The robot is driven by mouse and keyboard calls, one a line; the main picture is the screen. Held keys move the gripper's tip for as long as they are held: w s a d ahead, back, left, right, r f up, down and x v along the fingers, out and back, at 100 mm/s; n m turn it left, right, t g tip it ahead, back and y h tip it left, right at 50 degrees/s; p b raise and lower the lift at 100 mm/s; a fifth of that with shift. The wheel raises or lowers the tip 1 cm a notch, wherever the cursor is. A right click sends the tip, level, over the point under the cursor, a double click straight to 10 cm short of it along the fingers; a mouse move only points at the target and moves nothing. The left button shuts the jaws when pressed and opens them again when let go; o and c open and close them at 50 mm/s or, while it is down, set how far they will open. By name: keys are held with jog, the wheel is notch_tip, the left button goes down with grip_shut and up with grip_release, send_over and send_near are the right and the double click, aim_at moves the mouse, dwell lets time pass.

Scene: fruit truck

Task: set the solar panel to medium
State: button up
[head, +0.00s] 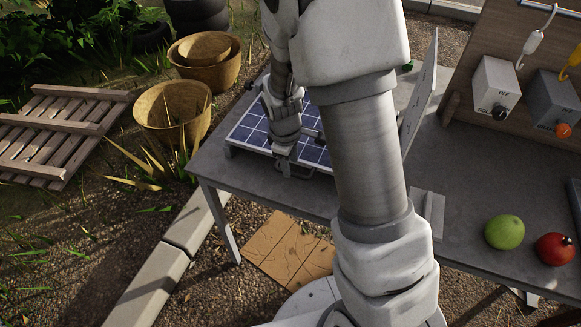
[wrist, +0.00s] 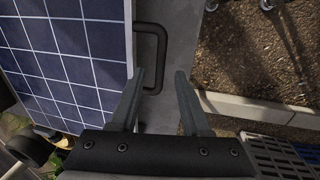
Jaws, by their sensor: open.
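The solar panel (head: 250,127), blue with a white cell grid, lies nearly flat on the grey table. It also fills the left of the wrist view (wrist: 75,65). A dark U-shaped handle (wrist: 163,50) sticks out from its edge; in the head view this handle (head: 299,175) is partly hidden by my gripper. My gripper (wrist: 159,75) is open at the handle, its fingertips near the handle's lower end. I cannot tell whether they touch it. My arm hides the right part of the panel in the head view.
The grey table (head: 460,190) carries a green fruit (head: 504,232), a red fruit (head: 555,249) and a grey box marked SOL (head: 494,88) with a black knob. An upright board (head: 418,95) stands beside the panel. Wicker baskets (head: 172,112) and a wooden pallet (head: 55,130) lie left.

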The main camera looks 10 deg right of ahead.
jog(key=shift+w+d+f, duration=0.1)
jog(key=shift+w+f, duration=0.05)
jog(key=shift+f, duration=0.6)
jog(key=shift+w+d+f, duration=0.1)
jog(key=shift+f, duration=0.6)
grip_shut()
dwell(0.4)
